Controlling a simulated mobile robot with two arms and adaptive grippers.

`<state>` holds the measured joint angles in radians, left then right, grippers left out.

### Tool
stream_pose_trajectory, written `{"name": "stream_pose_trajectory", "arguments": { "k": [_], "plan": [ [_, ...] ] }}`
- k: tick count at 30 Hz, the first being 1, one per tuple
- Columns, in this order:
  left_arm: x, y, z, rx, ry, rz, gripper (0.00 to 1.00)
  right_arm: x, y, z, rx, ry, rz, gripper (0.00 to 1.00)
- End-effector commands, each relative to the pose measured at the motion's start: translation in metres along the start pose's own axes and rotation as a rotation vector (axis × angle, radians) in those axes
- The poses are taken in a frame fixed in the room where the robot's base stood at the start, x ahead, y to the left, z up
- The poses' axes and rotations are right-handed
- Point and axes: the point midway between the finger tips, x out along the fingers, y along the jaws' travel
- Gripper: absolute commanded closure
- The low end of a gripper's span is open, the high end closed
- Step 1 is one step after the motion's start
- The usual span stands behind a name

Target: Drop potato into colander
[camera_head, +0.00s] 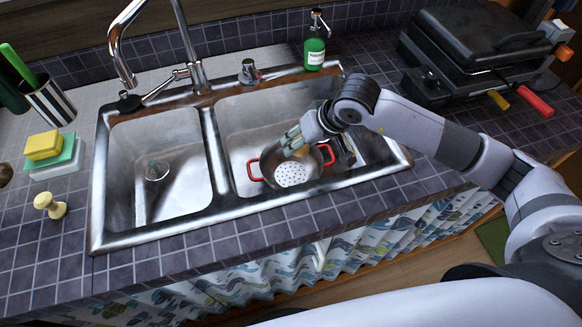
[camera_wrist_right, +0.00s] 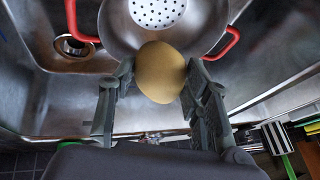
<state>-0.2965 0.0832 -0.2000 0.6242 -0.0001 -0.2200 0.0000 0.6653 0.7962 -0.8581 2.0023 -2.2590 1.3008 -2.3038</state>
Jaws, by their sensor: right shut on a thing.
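The potato (camera_wrist_right: 160,72) is yellow-brown and round. It sits between the two fingers of my right gripper (camera_wrist_right: 158,82), which is shut on it. The colander (camera_head: 291,173) is steel with a perforated bottom and red handles, and stands in the right basin of the sink. It also shows in the right wrist view (camera_wrist_right: 200,28), behind the potato. My left gripper is not in view.
The double steel sink (camera_head: 212,160) has a faucet (camera_head: 190,70) at the back. The left basin is empty. A green soap bottle (camera_head: 314,50) stands behind the right basin. Sponges (camera_head: 50,150) and a striped cup (camera_head: 48,100) are at left, and a black grill (camera_head: 475,50) at right.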

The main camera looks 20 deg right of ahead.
Motion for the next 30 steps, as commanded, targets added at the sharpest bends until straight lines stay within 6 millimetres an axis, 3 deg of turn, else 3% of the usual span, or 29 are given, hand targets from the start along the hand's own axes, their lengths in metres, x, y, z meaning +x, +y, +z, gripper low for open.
{"name": "stream_pose_trajectory", "arguments": {
  "k": [5,6,15,25,30],
  "plan": [
    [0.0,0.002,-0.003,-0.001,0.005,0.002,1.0,-0.001,0.0,-0.001,0.0,0.001,-0.001,0.86],
    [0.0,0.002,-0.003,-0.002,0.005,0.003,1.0,-0.001,0.0,-0.001,0.0,0.001,-0.001,0.54],
    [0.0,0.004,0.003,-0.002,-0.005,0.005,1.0,-0.001,0.0,0.0,0.001,0.0,0.0,0.34],
    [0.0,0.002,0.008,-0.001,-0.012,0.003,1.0,-0.001,0.0,0.0,0.001,-0.001,0.0,0.32],
    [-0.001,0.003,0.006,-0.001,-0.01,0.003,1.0,-0.018,0.001,-0.001,0.0,0.003,0.001,0.32]
  ]
}}
